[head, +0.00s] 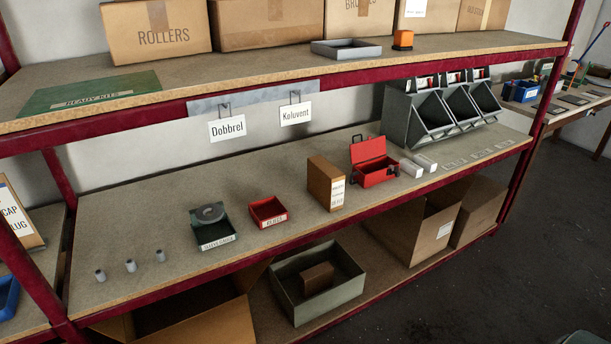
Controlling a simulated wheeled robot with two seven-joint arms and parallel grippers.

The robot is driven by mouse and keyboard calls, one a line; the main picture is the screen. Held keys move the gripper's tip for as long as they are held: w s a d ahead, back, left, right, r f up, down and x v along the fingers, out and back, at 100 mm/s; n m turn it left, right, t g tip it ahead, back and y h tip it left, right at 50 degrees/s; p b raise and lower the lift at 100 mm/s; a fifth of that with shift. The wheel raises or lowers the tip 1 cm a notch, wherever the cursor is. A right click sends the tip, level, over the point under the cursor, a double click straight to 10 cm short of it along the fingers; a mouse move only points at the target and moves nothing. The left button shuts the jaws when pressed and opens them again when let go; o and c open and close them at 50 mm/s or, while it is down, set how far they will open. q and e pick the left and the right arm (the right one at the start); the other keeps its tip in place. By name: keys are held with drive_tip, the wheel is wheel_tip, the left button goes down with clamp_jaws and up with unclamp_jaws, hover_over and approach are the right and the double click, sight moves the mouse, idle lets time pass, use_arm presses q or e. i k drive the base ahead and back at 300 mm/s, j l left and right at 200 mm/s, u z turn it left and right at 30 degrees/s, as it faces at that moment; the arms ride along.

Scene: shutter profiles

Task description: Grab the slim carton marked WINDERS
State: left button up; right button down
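A slim brown carton (325,183) stands upright on the middle shelf, between a small red tray and an open red toolbox. It has a white label on its narrow front side; the print is too small to read for certain. I cannot read WINDERS on any box in view. Neither of my grippers is in view.
The red tray (268,212) is left of the carton, and the open red toolbox (373,165) is close on its right. A grey-green tray (214,233) holds a round roll. Shelf in front of the carton is clear. The upper shelf (250,78) overhangs, carrying large cartons, one marked ROLLERS (158,32).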

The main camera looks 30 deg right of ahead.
sight(326, 181)
drive_tip(key=i+l+z, duration=0.25)
drive_tip(key=l, duration=0.45)
drive_tip(key=i+l+z, duration=0.25)
drive_tip(key=l, duration=0.4)
drive_tip(key=i+l+z, duration=0.3)
drive_tip(key=i+l, duration=0.15)
drive_tip(key=i+l+z, duration=0.25)
drive_tip(key=i+l, duration=0.15)
drive_tip(key=l, duration=0.2)
